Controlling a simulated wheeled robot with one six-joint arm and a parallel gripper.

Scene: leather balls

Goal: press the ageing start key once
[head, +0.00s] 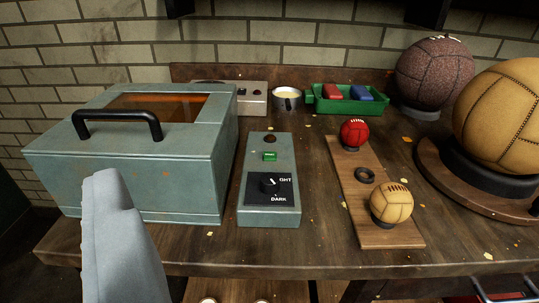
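A grey-green control box (268,215) lies on the wooden bench, in the middle of the view. It carries a small green key (270,156), a dark round lamp or button (270,139) above it, and a black knob (268,185) on a plate lettered "GHT" and "DARK". Which of these is the ageing start key is not labelled; the green key stands out. Left of it is a grey-green cabinet (135,180) with a black handle and amber window, its lid down. My gripper (105,185) shows as a pale grey finger shape at lower left, in front of the cabinet, apart from the key.
A wooden strip (376,232) right of the control box holds a red ball (355,133), an empty ring (364,175) and a tan ball (391,203). Behind are a beige switch box (251,100), a cup (287,98) and a green tray (345,105). Large balls stand right.

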